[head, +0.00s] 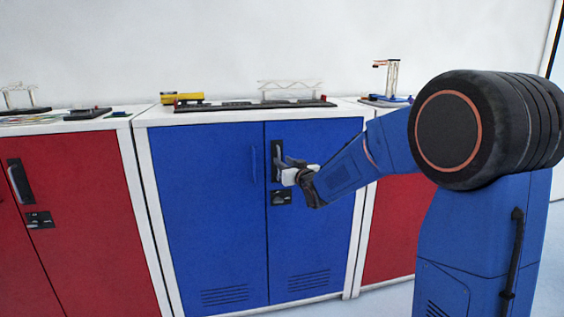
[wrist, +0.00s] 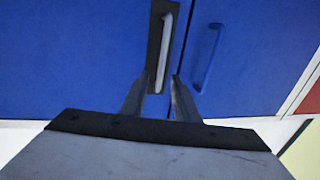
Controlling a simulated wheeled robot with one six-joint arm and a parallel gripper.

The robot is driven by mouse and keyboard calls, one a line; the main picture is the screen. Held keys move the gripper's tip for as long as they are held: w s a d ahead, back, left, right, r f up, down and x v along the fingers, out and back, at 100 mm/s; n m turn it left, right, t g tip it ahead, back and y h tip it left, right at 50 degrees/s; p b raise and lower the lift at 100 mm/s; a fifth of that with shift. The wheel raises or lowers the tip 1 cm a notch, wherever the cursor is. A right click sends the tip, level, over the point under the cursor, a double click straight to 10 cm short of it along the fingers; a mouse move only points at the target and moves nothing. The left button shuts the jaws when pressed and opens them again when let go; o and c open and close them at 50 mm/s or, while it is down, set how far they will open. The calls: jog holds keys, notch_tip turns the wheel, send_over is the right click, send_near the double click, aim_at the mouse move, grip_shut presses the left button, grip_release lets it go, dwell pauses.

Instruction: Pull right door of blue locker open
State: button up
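The blue locker has a left door (head: 208,210) and a right door (head: 315,235), both shut and flush. The right door has a black plate with an upright silver handle; it shows in the wrist view as a handle (wrist: 166,45) on a plate (wrist: 154,30). My gripper (head: 284,168) is at this handle in the head view and partly hides it. In the wrist view the fingers of my gripper (wrist: 159,78) are spread, with the handle's near end between them and gaps on both sides. I see no firm contact.
A blue handle (head: 254,165) is on the left door, also in the wrist view (wrist: 208,58). A lock plate (head: 281,197) sits below the silver handle. Red lockers (head: 85,190) stand on both sides. Crane models and a yellow block (head: 182,98) lie on top.

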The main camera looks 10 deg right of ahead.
jog(key=shift+w+a, duration=0.2)
jog(key=shift+w, duration=0.85)
grip_shut()
jog(key=shift+s, duration=0.15)
